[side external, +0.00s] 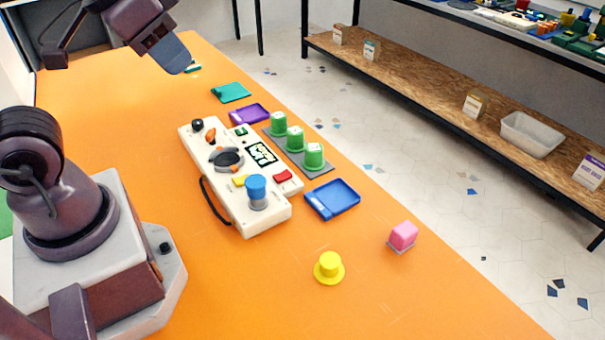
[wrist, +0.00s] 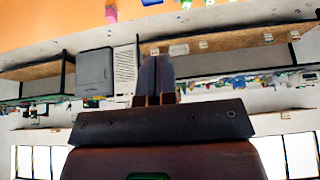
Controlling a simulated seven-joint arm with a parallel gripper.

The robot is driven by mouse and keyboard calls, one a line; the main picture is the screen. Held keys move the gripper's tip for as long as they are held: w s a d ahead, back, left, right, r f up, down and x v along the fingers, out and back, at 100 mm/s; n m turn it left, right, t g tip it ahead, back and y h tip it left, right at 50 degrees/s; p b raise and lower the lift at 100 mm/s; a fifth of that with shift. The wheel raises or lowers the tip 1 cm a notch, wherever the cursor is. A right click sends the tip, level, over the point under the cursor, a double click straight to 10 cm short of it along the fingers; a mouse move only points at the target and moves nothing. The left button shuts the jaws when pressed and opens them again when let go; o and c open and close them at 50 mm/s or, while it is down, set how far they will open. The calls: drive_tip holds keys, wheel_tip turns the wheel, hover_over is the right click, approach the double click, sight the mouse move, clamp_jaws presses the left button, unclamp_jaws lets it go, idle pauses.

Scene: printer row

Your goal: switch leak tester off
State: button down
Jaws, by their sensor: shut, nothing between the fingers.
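The cream-white device (side external: 262,213), which looks like the leak tester, lies on the orange table in the side external view. It carries a black knob (side external: 197,125), an orange lever (side external: 211,135), a dark round part (side external: 227,158), a dark screen with green marks (side external: 261,153), yellow and red keys, and a blue-capped cylinder (side external: 256,187). Which position the lever is in, I cannot tell. My gripper (side external: 181,66) is high above the far part of the table, apart from the device. In the wrist view my gripper (wrist: 156,75) is shut and empty.
Green cups (side external: 314,156) stand on a grey strip beside the device. A blue tray (side external: 333,199), purple tray (side external: 250,114), green tray (side external: 231,92), yellow hat-shaped piece (side external: 329,267) and pink block (side external: 403,235) surround it. The near table is mostly clear.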

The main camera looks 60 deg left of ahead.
drive_tip(key=w+a+f+g, duration=0.1)
drive_tip(key=w+f+g, duration=0.2)
drive_tip(key=f, duration=0.1)
drive_tip(key=n+g, duration=0.3)
drive_tip(key=n, duration=0.9)
hover_over(282, 176)
drive_tip(key=s, duration=0.1)
wheel_tip(282, 176, down, 13)
drive_tip(key=w+n, duration=0.1)
drive_tip(key=n, duration=0.1)
drive_tip(key=w+n, duration=0.1)
drive_tip(key=n, duration=0.1)
drive_tip(key=w+n, duration=0.1)
drive_tip(key=n, duration=0.1)
drive_tip(key=shift+a, duration=0.35)
drive_tip(key=shift+f, duration=0.15)
wheel_tip(282, 176, down, 14)
drive_tip(key=shift+r, duration=0.1)
